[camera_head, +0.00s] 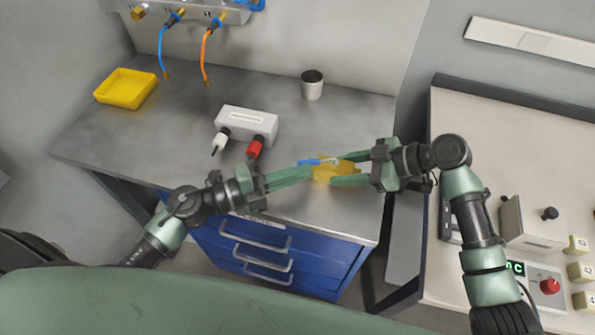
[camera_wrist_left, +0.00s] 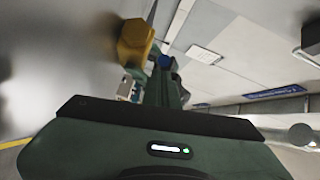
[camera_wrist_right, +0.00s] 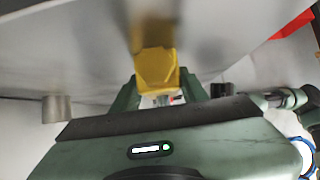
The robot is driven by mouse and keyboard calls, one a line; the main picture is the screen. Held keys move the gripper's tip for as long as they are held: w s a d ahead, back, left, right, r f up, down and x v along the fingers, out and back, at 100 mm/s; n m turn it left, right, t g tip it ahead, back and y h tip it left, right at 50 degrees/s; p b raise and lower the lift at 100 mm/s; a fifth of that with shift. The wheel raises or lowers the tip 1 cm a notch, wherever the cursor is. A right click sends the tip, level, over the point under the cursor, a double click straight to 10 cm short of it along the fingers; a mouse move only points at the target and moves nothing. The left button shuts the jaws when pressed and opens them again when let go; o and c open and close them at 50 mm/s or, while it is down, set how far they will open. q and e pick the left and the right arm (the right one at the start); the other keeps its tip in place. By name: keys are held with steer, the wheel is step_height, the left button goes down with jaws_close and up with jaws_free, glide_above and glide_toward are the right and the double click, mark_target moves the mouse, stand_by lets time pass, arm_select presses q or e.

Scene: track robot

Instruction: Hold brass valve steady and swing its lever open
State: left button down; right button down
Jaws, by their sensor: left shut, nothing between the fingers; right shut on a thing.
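The brass valve (camera_head: 328,174) is a yellow body near the front right of the grey bench, with a blue lever (camera_head: 309,162) on its upper side pointing left. My right gripper (camera_head: 343,171) is shut on the valve body from the right. The valve (camera_wrist_right: 157,68) also shows between the fingers in the right wrist view. My left gripper (camera_head: 309,172) is shut and empty, its fingertips close beside the valve and just below the lever. In the left wrist view the valve (camera_wrist_left: 136,40) and the blue lever end (camera_wrist_left: 165,61) show near the fingertips. I cannot tell whether they touch.
A white box (camera_head: 247,122) with a white and a red plug stands left of the valve. Blue and orange hoses (camera_head: 205,58) hang from the wall panel. A control desk (camera_head: 480,130) is at right.

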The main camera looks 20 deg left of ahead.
steer(key=shift+d+f, duration=0.1)
steer(key=shift+f, duration=0.15)
arm_select(q)
steer(key=shift+w+a+m+g+h, duration=0.35)
steer(key=shift+w+m+g+h, duration=0.2)
steer(key=shift+g, duration=0.35)
steer(key=shift+w+a, duration=0.35)
steer(key=shift+w, duration=0.15)
arm_select(e)
steer(key=shift+s, duration=0.1)
arm_select(q)
steer(key=shift+s, duration=0.45)
steer(key=s, duration=0.3)
steer(key=shift+s+d+r, duration=0.1)
steer(key=shift+d+r, duration=0.2)
steer(key=shift+d, duration=0.05)
steer(key=v, duration=0.6)
steer(key=w+v, duration=0.1)
steer(key=v, duration=0.3)
steer(key=shift+w+a+r, duration=0.1)
steer(key=shift+a, duration=0.2)
